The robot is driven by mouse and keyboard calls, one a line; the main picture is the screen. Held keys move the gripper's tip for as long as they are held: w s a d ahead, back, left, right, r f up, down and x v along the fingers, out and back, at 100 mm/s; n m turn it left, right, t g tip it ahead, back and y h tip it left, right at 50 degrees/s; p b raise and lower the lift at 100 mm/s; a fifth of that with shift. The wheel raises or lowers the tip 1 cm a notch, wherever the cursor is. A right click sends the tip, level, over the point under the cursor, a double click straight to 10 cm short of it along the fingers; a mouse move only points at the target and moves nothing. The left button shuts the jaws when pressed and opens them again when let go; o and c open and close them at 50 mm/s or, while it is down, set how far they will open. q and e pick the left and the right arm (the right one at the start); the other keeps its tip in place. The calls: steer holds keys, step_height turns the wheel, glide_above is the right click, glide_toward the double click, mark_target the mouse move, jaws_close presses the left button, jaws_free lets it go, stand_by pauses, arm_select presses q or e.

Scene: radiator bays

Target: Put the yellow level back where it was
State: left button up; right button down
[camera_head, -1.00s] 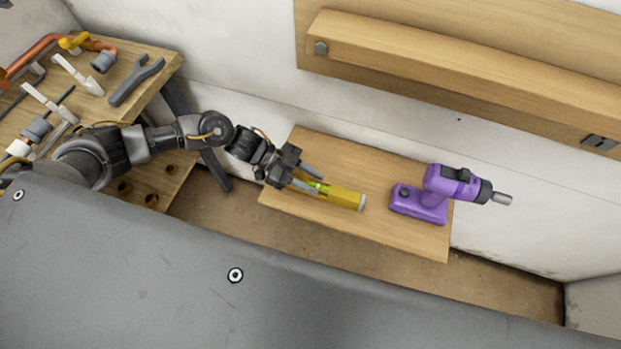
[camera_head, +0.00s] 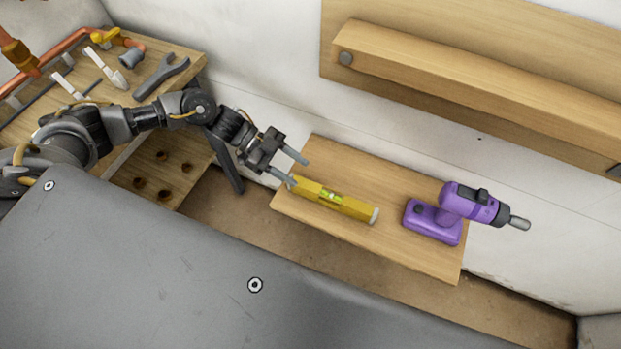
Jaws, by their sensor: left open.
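The yellow level (camera_head: 350,207) lies on the small wooden shelf board (camera_head: 418,258), toward its left end. A green vial shows near its middle and a pale cap at its right end. My left gripper (camera_head: 298,171) is open and empty at the upper left of the level. Its lower finger is close to the level's left end; I cannot tell whether they touch. My right gripper is not in view.
A purple drill (camera_head: 436,222) stands on the right part of the same board. A wooden beam (camera_head: 480,88) runs along the wall above. A workbench at the left holds a wrench (camera_head: 160,76), copper pipe and other tools. A grey panel (camera_head: 180,270) fills the foreground.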

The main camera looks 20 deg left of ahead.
arm_select(q)
steer(key=shift+v, duration=1.2)
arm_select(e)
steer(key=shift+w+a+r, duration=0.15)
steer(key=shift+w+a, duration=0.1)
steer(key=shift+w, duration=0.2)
arm_select(q)
steer(key=shift+r, duration=0.1)
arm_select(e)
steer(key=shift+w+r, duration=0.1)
